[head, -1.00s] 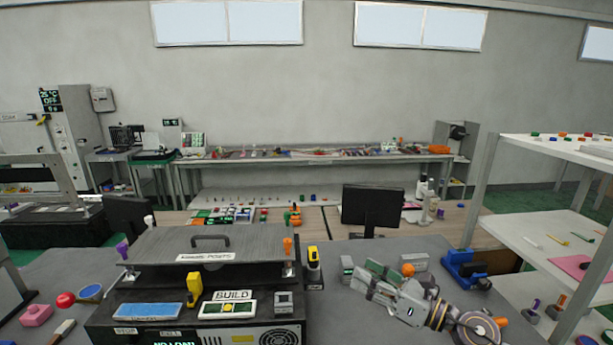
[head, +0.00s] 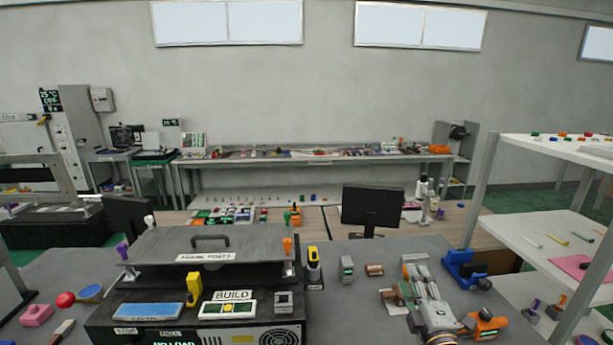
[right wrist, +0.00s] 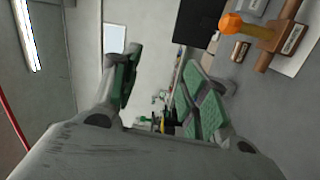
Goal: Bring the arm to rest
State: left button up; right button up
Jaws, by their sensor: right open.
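My right gripper (head: 416,277) is over the right part of the grey table in the head view, its arm coming up from the bottom edge. In the right wrist view its two green-padded fingers (right wrist: 163,92) stand wide apart with nothing held between them. An orange-knobbed lever on a wooden base (right wrist: 262,32) is beside the fingers at the upper right of that view, apart from them. My left gripper is not in view.
A black machine marked BUILD (head: 180,322) stands at the left, with a purple lever (head: 122,251) and an orange lever (head: 287,246). A blue vise (head: 462,268) is right of my gripper. A dark monitor (head: 372,207) stands behind. White shelves (head: 560,235) rise at the right.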

jog(key=s+d+f+m+g+h, duration=0.1)
jog(key=s+f+m+g, duration=0.35)
jog(key=f, duration=0.25)
jog(key=s+d+f+m+g+h, duration=0.2)
jog(key=s+f+m+g, duration=0.1)
jog(key=f+m, duration=0.3)
jog(key=s+a+f+m+g+y, duration=0.25)
jog(key=s+f+g, duration=0.2)
jog(key=s, duration=0.35)
jog(key=s+a+f+m+g+y, duration=0.1)
jog(key=s+a+f+g, duration=0.25)
jog(key=s+f, duration=0.35)
notch_tip(320, 180, down, 31)
jog(key=s+g, duration=0.1)
jog(key=s, duration=0.2)
jog(key=s+d+f+g, duration=0.1)
jog(key=s+d+f, duration=0.2)
jog(key=s+f, duration=1.7)
jog(key=shift+s+f, duration=0.3)
jog(key=shift+s, duration=0.95)
jog(key=shift+d+g, duration=0.1)
jog(key=shift+g, duration=0.15)
